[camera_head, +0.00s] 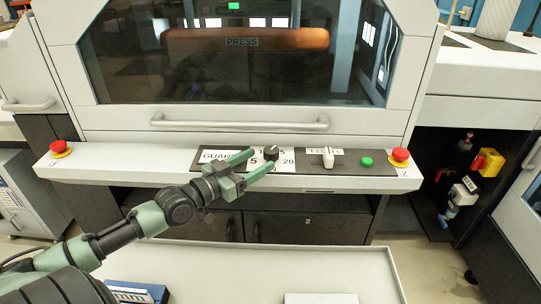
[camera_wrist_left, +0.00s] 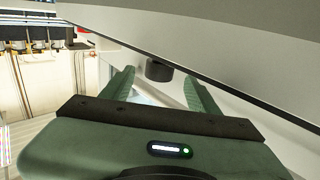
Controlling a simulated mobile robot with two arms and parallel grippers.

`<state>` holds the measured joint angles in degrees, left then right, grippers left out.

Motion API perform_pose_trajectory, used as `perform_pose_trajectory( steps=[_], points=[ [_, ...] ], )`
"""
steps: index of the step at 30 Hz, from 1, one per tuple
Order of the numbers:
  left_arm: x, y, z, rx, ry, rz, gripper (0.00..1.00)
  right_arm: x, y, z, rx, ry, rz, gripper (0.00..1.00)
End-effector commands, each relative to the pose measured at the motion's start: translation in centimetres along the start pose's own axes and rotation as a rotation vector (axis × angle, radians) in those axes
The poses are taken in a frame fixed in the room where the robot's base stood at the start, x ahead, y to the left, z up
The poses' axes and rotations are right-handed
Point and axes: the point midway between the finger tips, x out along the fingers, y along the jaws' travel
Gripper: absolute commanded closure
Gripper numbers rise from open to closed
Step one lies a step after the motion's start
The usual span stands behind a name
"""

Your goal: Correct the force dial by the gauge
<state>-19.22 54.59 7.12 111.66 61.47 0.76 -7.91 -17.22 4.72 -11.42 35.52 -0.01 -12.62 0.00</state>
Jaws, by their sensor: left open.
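The force dial (camera_head: 271,152) is a small dark knob on a white plate with numbers, including 5 and 20, on the machine's front panel. My left gripper (camera_head: 262,161) is open and reaches the dial from the lower left, its green fingertips close to the knob. In the left wrist view the dark knob (camera_wrist_left: 158,71) shows between the two spread fingers, beyond the palm; I cannot tell whether they touch it. No gauge reading can be made out. A small green display (camera_head: 234,6) shows at the top of the window. My right gripper is not in view.
Left of the dial is a GUARD label (camera_head: 215,156). Right of it are a white lever (camera_head: 328,157), a green button (camera_head: 366,161) and a red stop button (camera_head: 400,155); another red button (camera_head: 59,147) is at far left. A handle bar (camera_head: 240,122) runs above. A pale tray table (camera_head: 250,262) stands below.

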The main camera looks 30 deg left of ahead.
Motion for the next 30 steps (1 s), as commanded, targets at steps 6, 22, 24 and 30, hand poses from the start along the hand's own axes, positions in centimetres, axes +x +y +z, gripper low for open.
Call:
perform_pose_trajectory(
  steps=[6, 22, 24, 30],
  points=[
    [3.1, 0.0, -0.3, -0.002, 0.005, 0.000, 0.40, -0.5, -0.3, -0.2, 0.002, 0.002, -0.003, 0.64],
    [5.5, 0.0, 0.0, 0.001, -0.001, 0.001, 0.40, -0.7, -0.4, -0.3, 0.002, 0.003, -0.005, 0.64],
    [5.5, 0.0, 0.0, 0.000, 0.000, 0.001, 0.40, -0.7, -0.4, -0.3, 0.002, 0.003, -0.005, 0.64],
    [5.5, 0.0, 0.0, 0.000, 0.000, 0.001, 0.95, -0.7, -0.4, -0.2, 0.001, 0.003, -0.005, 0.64]
  ],
)
